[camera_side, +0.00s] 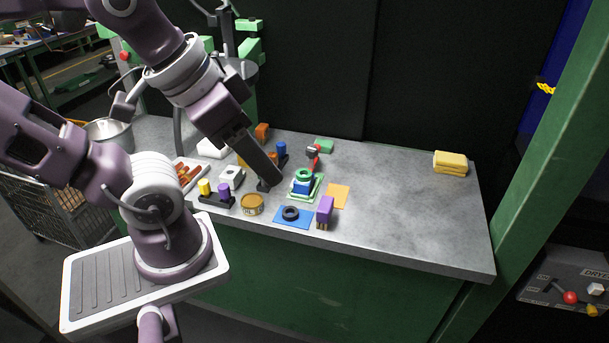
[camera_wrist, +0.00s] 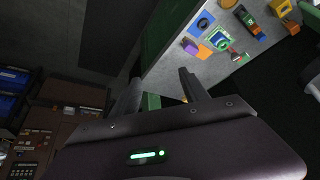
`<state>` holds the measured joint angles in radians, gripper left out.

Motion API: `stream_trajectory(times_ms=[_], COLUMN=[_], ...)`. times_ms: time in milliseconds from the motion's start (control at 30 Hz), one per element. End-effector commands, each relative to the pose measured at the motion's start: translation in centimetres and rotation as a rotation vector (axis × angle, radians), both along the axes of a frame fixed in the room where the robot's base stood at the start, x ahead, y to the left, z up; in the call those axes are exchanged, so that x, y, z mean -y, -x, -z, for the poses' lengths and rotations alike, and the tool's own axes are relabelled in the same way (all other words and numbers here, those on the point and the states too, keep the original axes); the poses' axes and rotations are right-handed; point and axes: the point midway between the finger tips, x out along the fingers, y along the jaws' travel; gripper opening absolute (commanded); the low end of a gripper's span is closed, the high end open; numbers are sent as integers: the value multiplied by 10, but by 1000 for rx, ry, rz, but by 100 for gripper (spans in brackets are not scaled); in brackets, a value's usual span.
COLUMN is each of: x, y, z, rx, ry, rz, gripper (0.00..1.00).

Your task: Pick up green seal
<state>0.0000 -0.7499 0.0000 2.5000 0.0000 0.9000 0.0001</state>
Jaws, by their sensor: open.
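The green seal (camera_side: 304,173) is a ring on top of a blue block (camera_side: 302,187), which stands on a green-and-white square base (camera_side: 316,188). It also shows in the wrist view as a green ring (camera_wrist: 221,43) at the upper right. My gripper (camera_side: 268,185) is to the left of the seal in the side view, apart from it. In the wrist view my gripper (camera_wrist: 160,82) has its two fingers spread, with nothing held between them.
A black ring (camera_side: 291,213) lies on a blue square, with a purple block (camera_side: 325,211) and an orange square (camera_side: 340,194) nearby.

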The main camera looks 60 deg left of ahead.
Motion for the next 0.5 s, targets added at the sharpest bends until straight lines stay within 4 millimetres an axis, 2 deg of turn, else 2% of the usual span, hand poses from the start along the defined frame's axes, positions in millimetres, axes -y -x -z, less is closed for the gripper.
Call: stream_trajectory(times_ms=[67, 367, 467, 500], x=[0, 0, 0, 0], y=[0, 0, -1, -1], z=[0, -2, -21, -33], rx=[0, 1, 6, 7], ry=[0, 0, 0, 0], rz=[0, 0, 0, 0], gripper=[63, 63, 63, 63])
